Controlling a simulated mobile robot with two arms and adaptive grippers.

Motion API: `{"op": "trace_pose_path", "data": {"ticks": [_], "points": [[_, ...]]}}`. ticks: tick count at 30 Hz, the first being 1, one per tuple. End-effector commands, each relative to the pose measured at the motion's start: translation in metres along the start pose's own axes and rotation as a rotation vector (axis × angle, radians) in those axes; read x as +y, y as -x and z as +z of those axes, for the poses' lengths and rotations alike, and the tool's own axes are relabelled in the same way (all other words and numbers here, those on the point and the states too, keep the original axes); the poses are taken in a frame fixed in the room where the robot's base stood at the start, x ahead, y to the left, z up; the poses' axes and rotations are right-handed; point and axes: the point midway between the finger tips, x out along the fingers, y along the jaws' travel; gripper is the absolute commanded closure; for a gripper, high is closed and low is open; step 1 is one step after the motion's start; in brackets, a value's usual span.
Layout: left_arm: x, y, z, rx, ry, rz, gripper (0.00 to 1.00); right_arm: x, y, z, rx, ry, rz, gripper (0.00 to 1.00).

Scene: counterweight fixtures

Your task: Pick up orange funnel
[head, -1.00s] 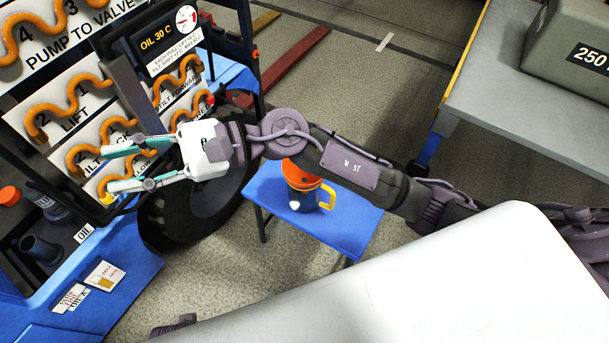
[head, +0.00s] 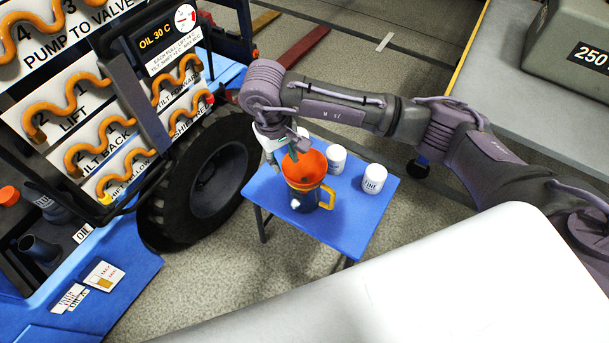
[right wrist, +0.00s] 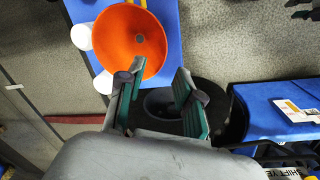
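The orange funnel (head: 306,166) sits in the top of a dark jug with a yellow handle (head: 327,197), on a small blue table (head: 343,228). My right gripper (head: 283,158) points down at the funnel's left rim. In the right wrist view the orange bowl of the funnel (right wrist: 122,42) shows its dark centre hole. There the right gripper (right wrist: 159,75) has its two green-sided fingers spread apart, with nothing held between them. One finger overlaps the funnel's edge; whether it touches is unclear. My left gripper is not in view.
Two white cans, one nearer (head: 374,180) and one farther (head: 336,158), stand right of the funnel on the blue table. A large black tyre (head: 205,172) and the blue machine with orange hoses (head: 88,150) stand to the left. A grey bench (head: 520,130) is at the right.

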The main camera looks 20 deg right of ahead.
Motion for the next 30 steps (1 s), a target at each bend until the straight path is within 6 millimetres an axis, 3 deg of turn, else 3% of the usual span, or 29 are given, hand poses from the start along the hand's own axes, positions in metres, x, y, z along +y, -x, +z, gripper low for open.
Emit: {"op": "trace_pose_path", "data": {"ticks": [18,26,30], "points": [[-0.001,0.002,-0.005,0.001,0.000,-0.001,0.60,-0.003,-0.070,0.001,-0.001,-0.002,-0.004,0.65],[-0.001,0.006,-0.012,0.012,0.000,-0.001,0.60,-0.003,-0.073,0.000,0.002,0.000,-0.004,0.65],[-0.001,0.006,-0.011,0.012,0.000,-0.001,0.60,-0.003,-0.073,0.000,0.002,0.000,-0.003,0.85]]}}
